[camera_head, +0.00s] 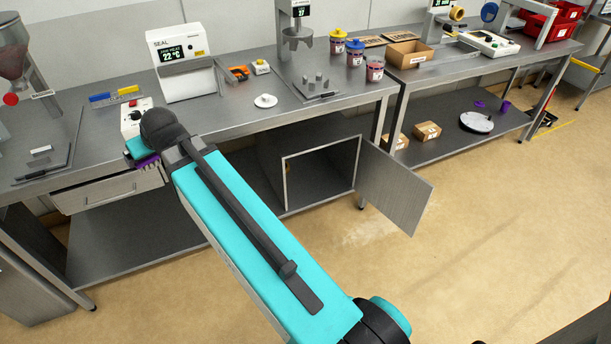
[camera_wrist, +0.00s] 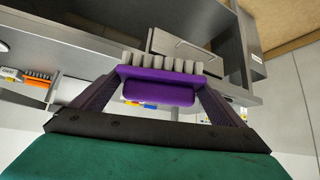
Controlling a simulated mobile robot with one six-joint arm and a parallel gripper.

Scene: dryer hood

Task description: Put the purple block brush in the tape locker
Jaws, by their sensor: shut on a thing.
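The purple block brush (camera_wrist: 158,92) has a row of pale bristles and sits crosswise between the fingers of my gripper (camera_wrist: 160,84) in the wrist view. My gripper is shut on it. In the head view my gripper is mostly hidden by my arm, and a little of the purple brush (camera_head: 147,161) shows near the bench's front edge, above a drawer. The tape locker appears to be the grey metal box (camera_head: 284,181) under the bench. Its door (camera_head: 395,186) stands wide open to the right, and the part of its inside that shows looks empty.
The steel bench (camera_head: 222,117) holds a seal machine (camera_head: 186,62), a scale plate with weights (camera_head: 317,88) and several jars. A closed drawer (camera_head: 108,190) is under its left part. The floor (camera_head: 350,270) before the locker is clear except for my arm.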

